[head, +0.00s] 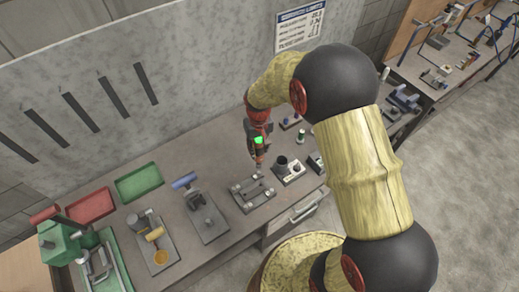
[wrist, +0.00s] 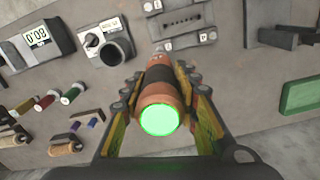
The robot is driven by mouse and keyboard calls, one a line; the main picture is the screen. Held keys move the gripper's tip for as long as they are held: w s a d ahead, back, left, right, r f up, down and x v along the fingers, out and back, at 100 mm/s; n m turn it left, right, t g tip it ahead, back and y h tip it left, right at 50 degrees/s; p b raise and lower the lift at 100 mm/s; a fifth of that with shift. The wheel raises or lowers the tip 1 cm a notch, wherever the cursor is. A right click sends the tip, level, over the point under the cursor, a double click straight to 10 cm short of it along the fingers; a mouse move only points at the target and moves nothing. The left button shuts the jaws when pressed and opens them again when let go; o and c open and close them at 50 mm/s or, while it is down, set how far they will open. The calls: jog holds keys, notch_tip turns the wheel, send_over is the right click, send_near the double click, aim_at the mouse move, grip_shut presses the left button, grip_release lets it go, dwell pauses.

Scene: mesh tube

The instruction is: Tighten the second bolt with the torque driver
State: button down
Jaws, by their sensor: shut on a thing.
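The torque driver (wrist: 160,88), orange with a black band, is held in my gripper (wrist: 160,78). Its end facing the wrist camera glows bright green. In the head view my gripper (head: 257,146) holds the driver upright, and its thin lower end (head: 259,168) is at the back right of the grey fixture (head: 253,194). The fixture also shows in the wrist view (wrist: 181,24), just beyond the driver's far end. I cannot tell whether the tip touches a bolt. The bolts are too small to tell apart.
A block with a dark cup (head: 289,171) stands close right of the fixture. A blue-handled tool stand (head: 207,222) is to the left. Farther left are a green tray (head: 139,182), a red tray (head: 90,206) and a green press (head: 62,242). Several spools (wrist: 45,101) show in the wrist view.

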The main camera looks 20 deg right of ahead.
aim_at(259, 159)
jog(key=shift+f+b, duration=1.6)
jog(key=shift+f, duration=1.25)
jog(key=shift+f+b, duration=0.85)
jog(key=shift+b, duration=0.15)
dwell(1.5)
jog(key=shift+r, duration=0.1)
dwell(0.3)
jog(key=shift+r+p, duration=1.7)
jog(key=shift+r, duration=1.3)
jog(key=shift+d, duration=0.1)
